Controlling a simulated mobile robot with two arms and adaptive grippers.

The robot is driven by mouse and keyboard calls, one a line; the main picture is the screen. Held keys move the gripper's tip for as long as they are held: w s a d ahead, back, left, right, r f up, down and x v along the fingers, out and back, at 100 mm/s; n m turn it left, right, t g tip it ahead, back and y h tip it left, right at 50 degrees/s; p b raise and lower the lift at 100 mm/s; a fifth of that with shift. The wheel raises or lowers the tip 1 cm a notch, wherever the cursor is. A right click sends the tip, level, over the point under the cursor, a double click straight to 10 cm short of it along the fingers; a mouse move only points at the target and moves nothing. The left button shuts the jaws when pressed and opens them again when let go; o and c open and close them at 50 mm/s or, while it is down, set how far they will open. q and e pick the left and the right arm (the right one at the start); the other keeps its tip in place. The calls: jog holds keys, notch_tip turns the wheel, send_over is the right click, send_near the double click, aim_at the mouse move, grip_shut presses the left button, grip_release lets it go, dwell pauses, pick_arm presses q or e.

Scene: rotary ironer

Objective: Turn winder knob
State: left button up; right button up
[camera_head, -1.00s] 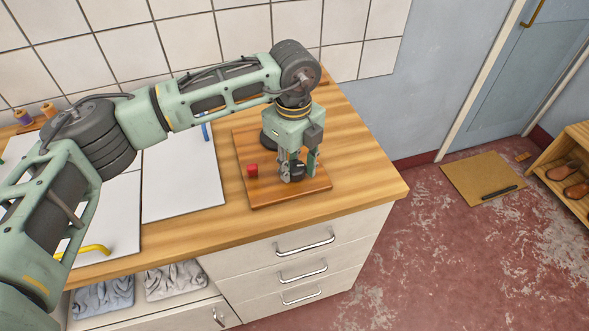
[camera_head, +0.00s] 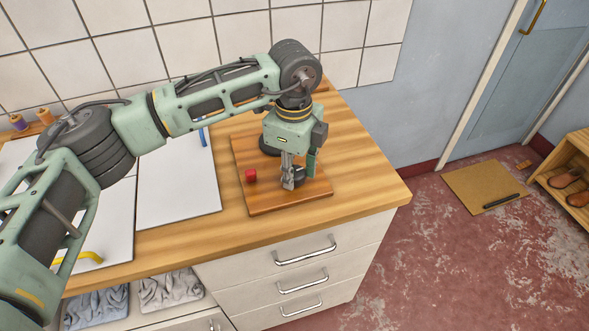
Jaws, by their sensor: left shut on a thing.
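The winder knob (camera_head: 298,177) is a small dark knob standing on a brown wooden board (camera_head: 262,200) on the counter. My left gripper (camera_head: 293,182) points down over the board and is shut on the knob, hiding much of it. A dark round part (camera_head: 268,147) shows partly behind my left wrist. My right gripper is not in view.
White panels with a blue handle (camera_head: 203,137) and a yellow handle (camera_head: 91,257) lie left on the wooden counter (camera_head: 367,172). Thread spools (camera_head: 44,115) stand at the far left. Drawers (camera_head: 300,262) and folded towels (camera_head: 170,288) are below. The floor at right has a mat (camera_head: 470,186).

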pick_arm(q)
jog(key=shift+a, duration=0.1)
jog(key=o, duration=1.1)
jog(key=shift+s+a, duration=0.1)
jog(key=shift+s, duration=0.05)
jog(key=shift+r, duration=0.2)
notch_tip(320, 180, up, 12)
jog(key=shift+f, duration=0.15)
